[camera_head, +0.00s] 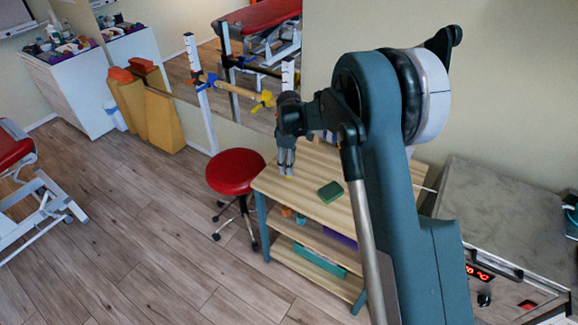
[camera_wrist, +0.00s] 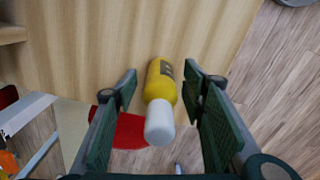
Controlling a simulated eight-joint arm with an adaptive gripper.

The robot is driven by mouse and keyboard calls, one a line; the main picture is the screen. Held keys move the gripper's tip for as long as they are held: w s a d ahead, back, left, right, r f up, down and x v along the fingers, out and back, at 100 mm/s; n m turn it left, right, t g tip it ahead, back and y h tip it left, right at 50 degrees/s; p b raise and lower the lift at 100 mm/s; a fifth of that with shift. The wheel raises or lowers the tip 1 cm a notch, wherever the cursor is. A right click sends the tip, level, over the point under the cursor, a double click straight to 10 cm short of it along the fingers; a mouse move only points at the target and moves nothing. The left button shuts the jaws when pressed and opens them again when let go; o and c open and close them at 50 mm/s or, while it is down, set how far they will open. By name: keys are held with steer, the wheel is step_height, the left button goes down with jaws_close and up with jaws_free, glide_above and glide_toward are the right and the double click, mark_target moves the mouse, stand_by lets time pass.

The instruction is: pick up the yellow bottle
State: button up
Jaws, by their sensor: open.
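The yellow bottle (camera_wrist: 161,84) has a white cap and a dark label patch. In the wrist view it stands on the wooden table (camera_wrist: 90,40), between the two fingers of my gripper (camera_wrist: 160,76). The fingers are spread, with a gap on both sides of the bottle, and the cap points towards the camera. In the head view my gripper (camera_head: 286,164) is low over the left end of the table (camera_head: 300,199). Only a small yellow patch shows at its fingertips there; the rest of the bottle is hidden.
A green block (camera_head: 330,192) lies on the table, right of my gripper. A red stool (camera_head: 235,172) stands close to the table's left end. Wooden floor (camera_head: 130,240) at the left is mostly free.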

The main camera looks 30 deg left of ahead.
steer(key=c, duration=1)
steer(key=shift+r, duration=0.15)
steer(key=shift+r+p, duration=0.6)
steer(key=shift+r, duration=4.25)
